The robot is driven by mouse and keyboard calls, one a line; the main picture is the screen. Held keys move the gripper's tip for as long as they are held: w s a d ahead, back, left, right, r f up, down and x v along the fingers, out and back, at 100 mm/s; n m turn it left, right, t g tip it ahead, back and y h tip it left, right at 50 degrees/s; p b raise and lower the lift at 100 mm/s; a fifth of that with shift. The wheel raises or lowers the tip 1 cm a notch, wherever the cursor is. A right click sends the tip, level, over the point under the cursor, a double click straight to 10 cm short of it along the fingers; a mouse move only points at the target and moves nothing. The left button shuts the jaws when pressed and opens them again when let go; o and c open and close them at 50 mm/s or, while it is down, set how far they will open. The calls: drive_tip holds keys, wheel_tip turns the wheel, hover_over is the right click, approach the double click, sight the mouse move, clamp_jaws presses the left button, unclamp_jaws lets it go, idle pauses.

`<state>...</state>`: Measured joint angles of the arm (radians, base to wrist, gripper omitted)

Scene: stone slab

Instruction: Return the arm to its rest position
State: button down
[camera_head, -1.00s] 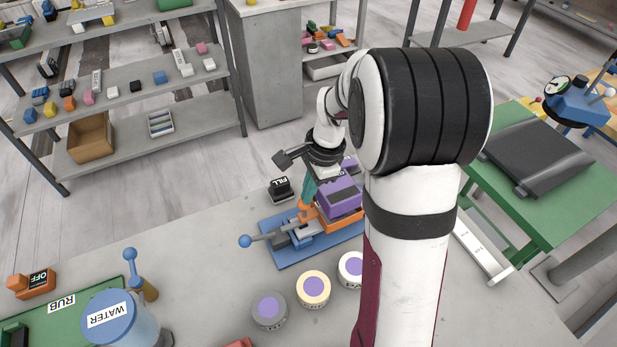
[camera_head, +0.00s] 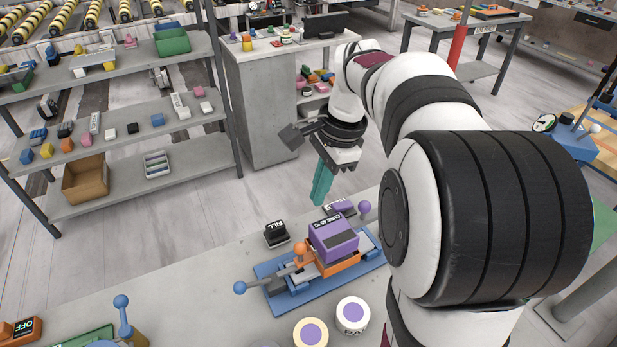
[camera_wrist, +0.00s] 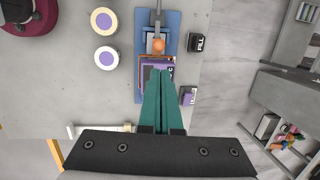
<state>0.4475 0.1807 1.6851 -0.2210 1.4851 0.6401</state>
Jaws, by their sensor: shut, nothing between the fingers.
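My gripper (camera_head: 322,186) hangs from my arm above the far edge of the stone slab (camera_head: 215,270). Its teal fingers are together and empty, and they point down. In the wrist view the shut fingers (camera_wrist: 162,85) reach over the picture's middle and hide part of what lies below. Below and in front of my gripper, a purple block (camera_head: 334,240) sits in an orange holder on a blue fixture (camera_head: 285,292). The gripper is apart from the block, with a clear gap.
A black FILL block (camera_head: 276,234) and a small purple labelled block (camera_head: 341,208) stand by the fixture. Round jars with purple lids (camera_head: 352,314) are at the front. Shelves (camera_head: 130,130) stand at the back left, a grey cabinet (camera_head: 262,110) behind the gripper.

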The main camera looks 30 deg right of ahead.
idle(0.3)
drive_tip(key=s+a+f+n, duration=0.3)
drive_tip(key=s+a+n, duration=0.3)
drive_tip(key=s, duration=0.5)
drive_tip(key=s+a+f+n+g, duration=0.1)
drive_tip(key=s+a+f+n, duration=0.2)
drive_tip(key=s+a+n, duration=0.3)
drive_tip(key=s+a, duration=0.3)
drive_tip(key=s, duration=0.2)
drive_tip(key=shift+a+n+g, duration=0.2)
drive_tip(key=shift+n+g, duration=0.1)
